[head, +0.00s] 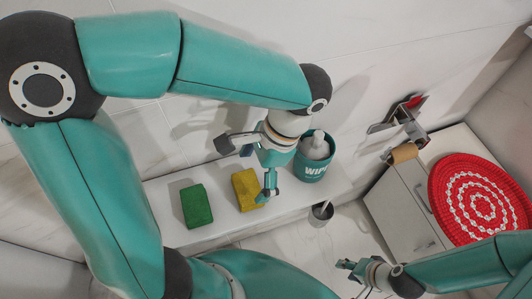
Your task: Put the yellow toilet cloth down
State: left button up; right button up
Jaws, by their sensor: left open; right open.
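The yellow cloth (245,187), a folded block shape, rests on a white ledge (228,225). My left gripper (245,173) is open above and beside it, with one finger near its right edge and the other beyond its far left side. I cannot tell whether a finger touches the cloth. My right gripper (353,279) is open and empty at the lower right, away from the cloth.
A green cloth (196,206) lies left of the yellow one. A teal wipes tub (314,169) stands close to my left gripper's right side. A metal cup (320,214) is near the ledge.

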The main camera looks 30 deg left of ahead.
pick_arm(q)
jog(key=v, duration=0.7)
jog(key=shift+f, duration=0.1)
